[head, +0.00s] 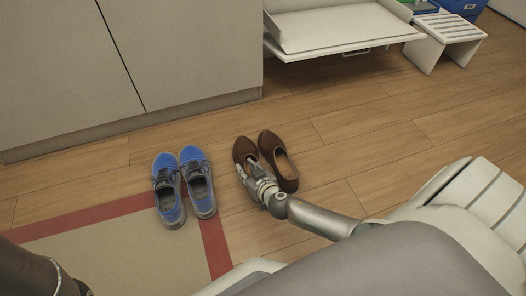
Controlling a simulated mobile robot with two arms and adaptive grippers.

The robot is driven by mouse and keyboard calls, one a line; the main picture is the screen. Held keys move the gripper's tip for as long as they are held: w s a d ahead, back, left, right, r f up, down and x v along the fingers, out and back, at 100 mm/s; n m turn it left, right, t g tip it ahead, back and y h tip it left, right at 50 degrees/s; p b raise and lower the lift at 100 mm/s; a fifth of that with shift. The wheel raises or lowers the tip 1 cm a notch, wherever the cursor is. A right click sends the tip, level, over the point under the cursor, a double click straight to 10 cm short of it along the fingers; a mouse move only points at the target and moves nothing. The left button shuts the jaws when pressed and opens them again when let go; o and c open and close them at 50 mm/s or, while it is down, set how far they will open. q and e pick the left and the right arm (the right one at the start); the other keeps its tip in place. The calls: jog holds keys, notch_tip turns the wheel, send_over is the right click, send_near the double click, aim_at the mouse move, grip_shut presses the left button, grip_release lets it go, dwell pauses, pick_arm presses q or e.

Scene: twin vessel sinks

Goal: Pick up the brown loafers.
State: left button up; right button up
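The brown loafers (285,170) stand side by side on the wooden floor, toes toward the cabinet. My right gripper (250,168) is at the left loafer, over its opening and heel, and hides much of that shoe. The right loafer shows its open top just right of the gripper. The fingers are small and overlap the shoe, so I cannot tell whether they are closed on it. My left gripper is not in view; only a dark part shows at the lower left edge.
A pair of blue shoes (183,186) stands left of the loafers, at the red border of a beige mat (130,256). A grey cabinet (190,50) is behind. A white bench (345,32) and slatted stool (452,30) are at the back right. Floor right of the loafers is clear.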

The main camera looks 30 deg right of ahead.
jog(key=shift+x, duration=1.05)
jog(key=shift+s, duration=0.1)
grip_shut()
